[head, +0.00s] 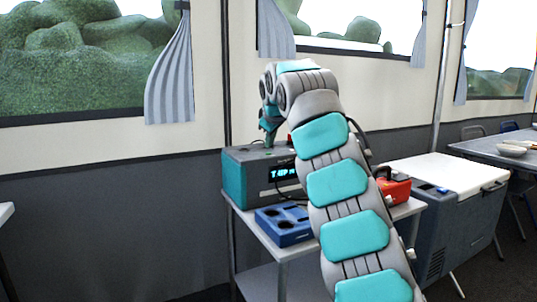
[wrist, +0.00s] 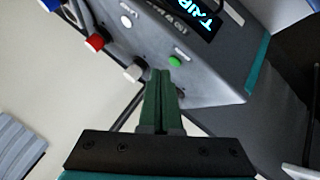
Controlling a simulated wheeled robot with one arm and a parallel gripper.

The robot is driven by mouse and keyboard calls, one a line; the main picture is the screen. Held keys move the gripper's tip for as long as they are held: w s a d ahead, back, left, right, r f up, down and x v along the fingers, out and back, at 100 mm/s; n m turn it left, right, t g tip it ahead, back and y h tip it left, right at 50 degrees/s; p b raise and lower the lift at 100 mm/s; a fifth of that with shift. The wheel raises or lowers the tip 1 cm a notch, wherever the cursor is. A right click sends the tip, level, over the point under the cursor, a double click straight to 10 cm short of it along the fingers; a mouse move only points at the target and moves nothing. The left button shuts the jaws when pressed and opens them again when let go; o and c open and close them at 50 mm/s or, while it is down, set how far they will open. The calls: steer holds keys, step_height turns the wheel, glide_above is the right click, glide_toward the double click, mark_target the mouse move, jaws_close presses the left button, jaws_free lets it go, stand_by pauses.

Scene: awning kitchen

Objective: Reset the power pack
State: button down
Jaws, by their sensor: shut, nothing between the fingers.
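The power pack (head: 240,176) is a grey box with teal ends on a small side table. Its lit display (head: 284,173) reads "TRIP" in cyan, and the display also shows in the wrist view (wrist: 205,17). In the wrist view the panel carries a green button (wrist: 175,61), a white button (wrist: 126,21), a white knob (wrist: 134,73), a red knob (wrist: 95,42) and a blue part (wrist: 50,4). My gripper (head: 268,143) is over the pack's top edge. In the wrist view its shut, empty fingers (wrist: 159,73) end close to the green button; contact is unclear.
A blue block with round holes (head: 284,226) lies on the side table (head: 272,248) in front of the pack. A red device (head: 396,187) stands to the right, partly behind my arm. A white-lidded cooler (head: 440,172) stands further right, before a table with bowls (head: 512,150).

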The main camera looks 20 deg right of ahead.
steer(key=shift+f, duration=0.25)
stand_by(0.3)
steer(key=shift+f+b, duration=0.2)
steer(key=shift+b, duration=0.4)
steer(key=shift+f+b, duration=0.3)
steer(key=shift+b, duration=0.1)
stand_by(0.4)
steer(key=shift+r, duration=0.1)
steer(key=shift+r+p, duration=0.65)
steer(key=shift+r, duration=0.1)
step_height(320, 180, up, 5)
steer(key=p, duration=0.4)
stand_by(1.0)
